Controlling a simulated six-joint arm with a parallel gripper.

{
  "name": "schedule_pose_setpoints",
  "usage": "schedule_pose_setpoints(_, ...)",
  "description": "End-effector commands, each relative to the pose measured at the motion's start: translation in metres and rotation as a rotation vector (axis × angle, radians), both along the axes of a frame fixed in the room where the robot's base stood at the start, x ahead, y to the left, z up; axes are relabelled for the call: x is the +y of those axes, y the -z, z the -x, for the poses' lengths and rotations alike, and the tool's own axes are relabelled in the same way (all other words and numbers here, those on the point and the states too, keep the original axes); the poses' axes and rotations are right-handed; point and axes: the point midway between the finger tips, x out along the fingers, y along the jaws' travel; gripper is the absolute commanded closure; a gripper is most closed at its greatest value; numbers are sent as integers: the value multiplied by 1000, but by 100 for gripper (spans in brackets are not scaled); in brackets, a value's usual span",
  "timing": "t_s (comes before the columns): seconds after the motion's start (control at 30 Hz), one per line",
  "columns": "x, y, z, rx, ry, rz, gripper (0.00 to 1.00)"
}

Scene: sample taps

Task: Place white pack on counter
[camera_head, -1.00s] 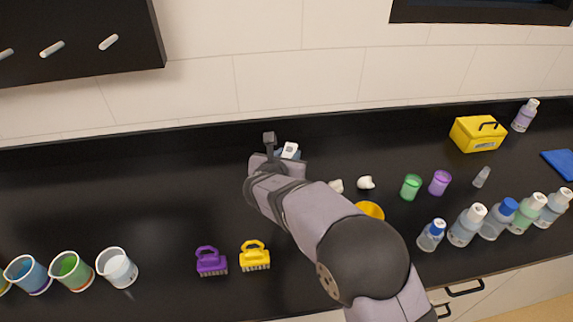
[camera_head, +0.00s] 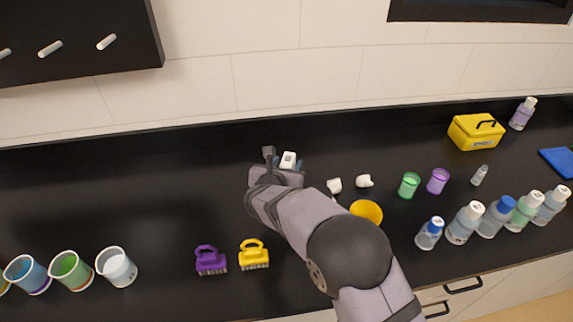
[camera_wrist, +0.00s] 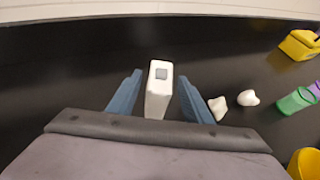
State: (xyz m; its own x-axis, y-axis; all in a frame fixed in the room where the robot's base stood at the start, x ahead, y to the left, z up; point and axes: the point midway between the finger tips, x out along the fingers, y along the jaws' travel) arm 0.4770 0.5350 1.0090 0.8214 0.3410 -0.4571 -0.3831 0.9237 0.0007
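The white pack (camera_head: 288,159) is a small white box with a grey square on its top. It is at the back of the black counter (camera_head: 150,190), near the wall. In the wrist view the pack (camera_wrist: 158,92) is upright between the two blue fingers of my gripper (camera_wrist: 160,97). A narrow dark gap shows on each side of it, so the fingers look open and apart from it. My gripper (camera_head: 287,165) is partly hidden by my arm in the head view. The pack's lower end is hidden, and I cannot tell surely whether it rests on the counter.
Two small white lumps (camera_wrist: 232,102) lie right of the gripper, near a yellow bowl (camera_head: 367,211). Purple (camera_head: 210,261) and yellow (camera_head: 254,255) brushes are in front. The counter's left middle is clear.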

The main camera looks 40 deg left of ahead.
Motion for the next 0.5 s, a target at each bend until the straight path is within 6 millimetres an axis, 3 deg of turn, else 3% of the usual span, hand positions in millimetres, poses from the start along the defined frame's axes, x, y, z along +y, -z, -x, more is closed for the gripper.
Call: schedule_pose_setpoints(0.5, -1, -5, 4, -1, -1, -1, 53)
